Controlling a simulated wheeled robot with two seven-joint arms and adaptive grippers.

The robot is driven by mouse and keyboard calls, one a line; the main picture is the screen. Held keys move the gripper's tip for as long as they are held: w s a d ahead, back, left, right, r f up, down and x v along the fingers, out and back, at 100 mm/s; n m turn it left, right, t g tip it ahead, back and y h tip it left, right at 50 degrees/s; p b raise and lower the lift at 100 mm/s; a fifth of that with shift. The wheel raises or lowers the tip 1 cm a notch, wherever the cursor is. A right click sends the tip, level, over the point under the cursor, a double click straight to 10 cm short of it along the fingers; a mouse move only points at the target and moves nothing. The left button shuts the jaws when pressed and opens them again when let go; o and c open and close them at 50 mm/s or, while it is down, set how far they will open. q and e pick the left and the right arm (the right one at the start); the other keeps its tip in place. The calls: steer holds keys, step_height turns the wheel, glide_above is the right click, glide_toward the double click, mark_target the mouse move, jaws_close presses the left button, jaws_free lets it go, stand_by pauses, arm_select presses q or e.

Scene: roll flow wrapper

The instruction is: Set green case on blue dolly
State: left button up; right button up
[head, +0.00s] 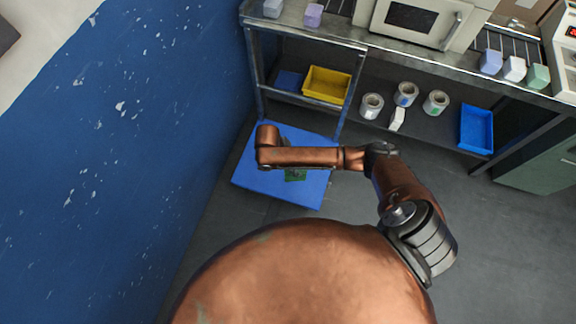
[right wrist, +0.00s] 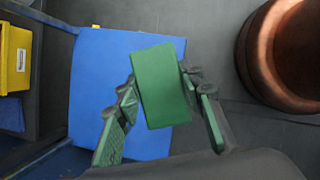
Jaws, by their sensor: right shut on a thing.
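The blue dolly (head: 308,194) is on the floor at the left front of the workbench; it also shows in the right wrist view (right wrist: 97,75). The green case (right wrist: 160,85) is held between the fingers of my right gripper (right wrist: 162,108), over the dolly's surface. I cannot tell whether the case touches the dolly. In the head view my right arm crosses over the dolly and hides most of the case and gripper; a small green patch shows below the arm link. My left gripper is not in view.
A blue wall (head: 110,180) runs close along the dolly's left side. The metal workbench (head: 420,60) stands behind it, with a yellow bin (head: 326,85), several tape rolls and a blue tray (head: 476,130) on the lower shelves. The grey floor to the right is clear.

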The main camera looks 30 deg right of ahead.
steer(key=d+f+n+t+b, duration=0.5)
steer(key=d+f+n+b, duration=0.1)
steer(key=d+f+n, duration=0.8)
arm_select(q)
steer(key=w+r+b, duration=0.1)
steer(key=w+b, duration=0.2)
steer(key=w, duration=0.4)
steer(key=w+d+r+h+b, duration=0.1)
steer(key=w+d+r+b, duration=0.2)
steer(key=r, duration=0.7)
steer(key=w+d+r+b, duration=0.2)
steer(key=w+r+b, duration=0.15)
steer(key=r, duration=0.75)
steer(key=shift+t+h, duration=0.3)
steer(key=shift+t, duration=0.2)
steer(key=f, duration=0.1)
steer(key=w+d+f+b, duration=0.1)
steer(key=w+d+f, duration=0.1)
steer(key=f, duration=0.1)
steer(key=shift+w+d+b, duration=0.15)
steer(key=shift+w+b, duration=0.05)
steer(key=shift+b, duration=0.2)
arm_select(e)
steer(key=w+a+f, duration=0.4)
steer(key=w+f, duration=0.8)
steer(key=f, duration=0.1)
steer(key=shift+w+f+m, duration=0.25)
steer(key=shift+w+m, duration=0.05)
steer(key=shift+w, duration=0.05)
